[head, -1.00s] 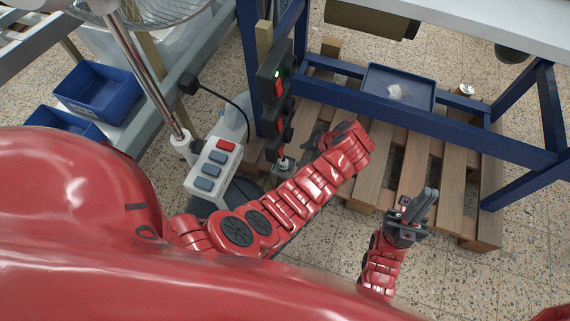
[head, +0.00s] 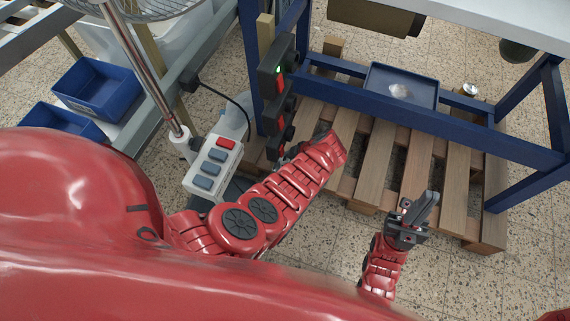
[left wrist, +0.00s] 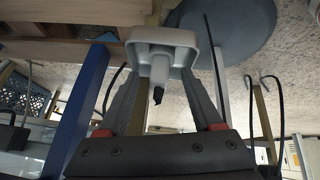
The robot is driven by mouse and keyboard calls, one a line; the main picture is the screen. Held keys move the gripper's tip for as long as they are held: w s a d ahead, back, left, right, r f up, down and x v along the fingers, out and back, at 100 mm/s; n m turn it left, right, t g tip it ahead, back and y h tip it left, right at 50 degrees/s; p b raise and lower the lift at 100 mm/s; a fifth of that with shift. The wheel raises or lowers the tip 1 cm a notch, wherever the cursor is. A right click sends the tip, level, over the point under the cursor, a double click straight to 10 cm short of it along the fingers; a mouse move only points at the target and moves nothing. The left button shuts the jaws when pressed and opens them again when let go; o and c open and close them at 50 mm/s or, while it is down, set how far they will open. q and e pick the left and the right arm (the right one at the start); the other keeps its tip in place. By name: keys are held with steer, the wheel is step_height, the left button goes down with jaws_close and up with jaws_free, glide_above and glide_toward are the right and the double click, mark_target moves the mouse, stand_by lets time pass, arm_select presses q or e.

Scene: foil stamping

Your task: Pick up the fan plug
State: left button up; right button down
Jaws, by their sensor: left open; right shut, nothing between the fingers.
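My left gripper (left wrist: 161,82) is open in the left wrist view, its two fingers on either side of a pale grey piece (left wrist: 163,38). This piece has a wide squarish part and a stub with a black end; I cannot tell for sure whether it is the fan plug. I see no clear contact with the fingers. In the head view my left forearm hides most of that gripper. A black plug-like piece (head: 188,82) with a black cable sits on the grey rail at the left. My right gripper (head: 428,199) is shut and empty over the pallet's front edge.
A black socket strip (head: 277,85) with a green light stands at the blue frame's leg. The fan's pole (head: 150,75) and grey button box (head: 213,168) are left of my left arm. A blue tray (head: 420,92) lies above the wooden pallet (head: 375,165).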

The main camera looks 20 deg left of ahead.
arm_select(q)
steer(key=shift+a+f, duration=0.1)
steer(key=shift+f, duration=0.1)
jaws_close()
stand_by(0.3)
